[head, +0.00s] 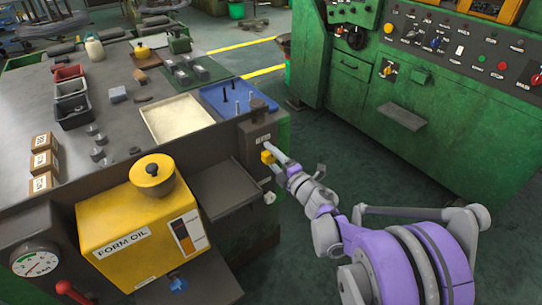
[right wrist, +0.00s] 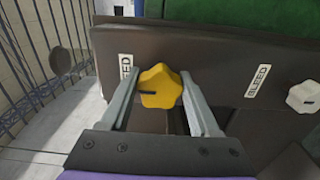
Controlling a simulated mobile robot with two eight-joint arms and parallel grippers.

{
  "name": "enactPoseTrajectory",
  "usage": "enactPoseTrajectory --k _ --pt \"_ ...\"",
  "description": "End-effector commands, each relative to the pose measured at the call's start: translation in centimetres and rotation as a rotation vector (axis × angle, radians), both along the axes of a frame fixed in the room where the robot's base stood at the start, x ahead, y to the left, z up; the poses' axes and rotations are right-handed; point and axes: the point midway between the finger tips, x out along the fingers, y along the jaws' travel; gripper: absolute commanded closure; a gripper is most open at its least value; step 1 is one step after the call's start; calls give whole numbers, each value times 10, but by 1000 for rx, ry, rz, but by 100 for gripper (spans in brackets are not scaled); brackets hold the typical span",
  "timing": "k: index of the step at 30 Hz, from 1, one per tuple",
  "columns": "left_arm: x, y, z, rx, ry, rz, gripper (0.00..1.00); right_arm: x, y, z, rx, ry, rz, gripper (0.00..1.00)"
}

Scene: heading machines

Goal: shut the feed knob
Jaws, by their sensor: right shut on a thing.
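The feed knob is a yellow, lobed knob (right wrist: 160,88) with a dark mark pointing left in the right wrist view. It sits on a dark panel, beside a white label reading FEED (right wrist: 126,66). In the head view the yellow knob (head: 267,157) shows below a small label on a dark box at the bench's right end. My right gripper (right wrist: 159,77) has one finger on each side of the knob and is shut on it. In the head view this gripper (head: 273,160) partly covers the knob. My left gripper is not in view.
A white knob (right wrist: 303,96) by a BLEED label is to the right in the wrist view. The yellow FORM OIL tank (head: 135,225) and a dark tray (head: 222,190) are left of my arm. A green machine (head: 400,130) stands behind. Floor between is clear.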

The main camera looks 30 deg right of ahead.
Motion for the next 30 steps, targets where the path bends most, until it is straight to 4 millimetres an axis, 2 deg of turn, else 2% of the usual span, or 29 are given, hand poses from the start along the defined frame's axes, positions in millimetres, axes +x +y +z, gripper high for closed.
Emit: enactPoseTrajectory --k 17,18,22,30 --pt "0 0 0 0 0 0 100 0 0 0 -33 -2 0 93" --pt "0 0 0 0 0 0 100 0 0 0 -33 -2 0 32" --pt "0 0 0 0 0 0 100 0 0 0 -32 -2 0 9" --pt "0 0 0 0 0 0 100 0 0 0 -30 -3 0 8"
